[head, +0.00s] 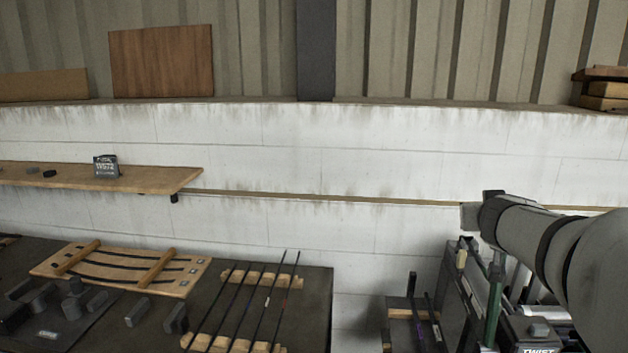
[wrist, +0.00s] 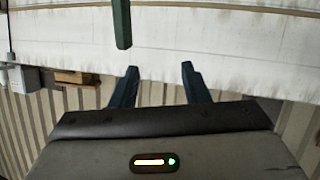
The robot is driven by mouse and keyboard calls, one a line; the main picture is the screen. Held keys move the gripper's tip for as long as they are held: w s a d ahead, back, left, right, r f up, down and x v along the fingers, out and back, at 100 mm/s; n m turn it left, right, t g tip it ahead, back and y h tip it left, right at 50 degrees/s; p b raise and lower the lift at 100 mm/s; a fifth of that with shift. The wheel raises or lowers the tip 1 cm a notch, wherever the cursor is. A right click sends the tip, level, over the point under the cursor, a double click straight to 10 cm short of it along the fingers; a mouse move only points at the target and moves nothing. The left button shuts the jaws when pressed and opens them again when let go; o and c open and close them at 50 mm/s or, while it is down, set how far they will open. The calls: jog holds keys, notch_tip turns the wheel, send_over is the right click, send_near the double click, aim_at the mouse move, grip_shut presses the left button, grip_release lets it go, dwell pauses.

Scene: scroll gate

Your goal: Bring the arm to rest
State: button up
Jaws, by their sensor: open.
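My arm (head: 540,235) reaches in from the right edge in the head view, raised above a dark rack of tools and in front of the white block wall. My gripper (wrist: 160,72) shows in the wrist view with its two dark fingers apart and nothing between them. The fingers point at the pale wall. In the head view I cannot make out the fingers.
A green upright bar (head: 494,300) stands close below my arm, on the crowded rack; a green bar (wrist: 121,22) also shows ahead of the fingers. A dark bench (head: 315,300) with rods and a wooden frame (head: 120,268) lies left, under a wooden shelf (head: 150,177).

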jog(key=s+a+f+n+g+y+b, duration=0.1)
jog(key=s+a+f+g, duration=0.3)
jog(key=s+a+f, duration=0.5)
jog(key=s+a+f+n+g+y+b, duration=0.1)
jog(key=s+a+f+g+y+b, duration=0.2)
jog(key=s+a+f, duration=0.7)
jog(key=s+f+g+y, duration=0.1)
jog(key=s+f+g, duration=0.1)
jog(key=s, duration=0.3)
jog(key=shift+f+n, duration=0.3)
jog(key=shift+f, duration=0.2)
jog(key=shift+c, duration=0.3)
jog(key=shift+d, duration=0.1)
jog(key=shift+c, duration=0.3)
